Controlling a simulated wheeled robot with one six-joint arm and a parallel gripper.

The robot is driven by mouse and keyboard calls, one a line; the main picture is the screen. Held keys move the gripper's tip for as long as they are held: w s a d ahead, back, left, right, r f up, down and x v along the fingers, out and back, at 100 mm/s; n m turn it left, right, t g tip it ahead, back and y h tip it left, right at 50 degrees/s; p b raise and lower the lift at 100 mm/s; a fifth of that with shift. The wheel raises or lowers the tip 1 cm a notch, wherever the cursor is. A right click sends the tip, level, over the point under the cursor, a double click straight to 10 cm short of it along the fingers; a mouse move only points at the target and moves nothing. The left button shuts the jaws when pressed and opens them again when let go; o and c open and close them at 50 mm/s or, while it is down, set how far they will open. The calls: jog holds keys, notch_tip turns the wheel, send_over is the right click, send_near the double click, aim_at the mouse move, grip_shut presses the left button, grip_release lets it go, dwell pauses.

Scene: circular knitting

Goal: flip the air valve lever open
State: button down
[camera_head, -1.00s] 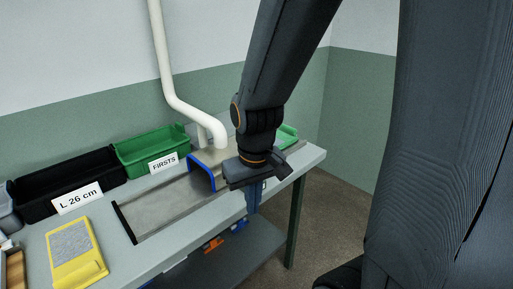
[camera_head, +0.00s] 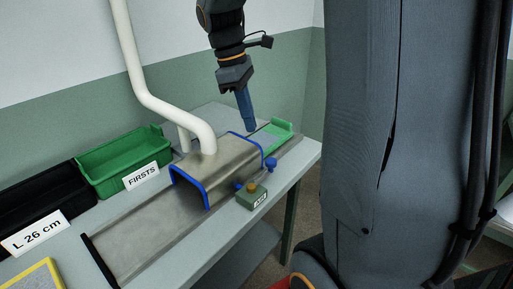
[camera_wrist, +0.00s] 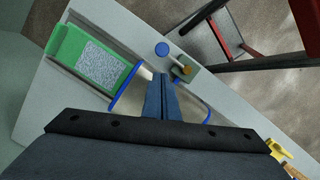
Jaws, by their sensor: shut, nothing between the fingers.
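The air valve is a small grey-green box (camera_head: 252,198) with a white label and a brass-coloured knob on top, at the table's front edge beside the metal tunnel. A blue round knob (camera_head: 271,165), seemingly the lever's end, stands just behind it. In the wrist view the valve box (camera_wrist: 189,68) and blue knob (camera_wrist: 162,49) lie just beyond my fingertips. Whether the lever is open or closed I cannot tell. My gripper (camera_head: 250,128) is shut and empty, pointing down above the tunnel's far end, behind the valve and apart from it. It also shows in the wrist view (camera_wrist: 160,80).
The metal tunnel (camera_head: 222,163) with blue rims stands on the table, with a white pipe (camera_head: 170,108) rising from it. A green tray (camera_head: 284,127) lies behind. A green FIRSTS bin (camera_head: 112,160) and a black bin (camera_head: 40,197) stand left.

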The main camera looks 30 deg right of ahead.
aim_at(259, 151)
jog(key=p+x, duration=0.2)
jog(key=x, duration=0.8)
jog(key=shift+s+d, duration=0.1)
dwell(0.3)
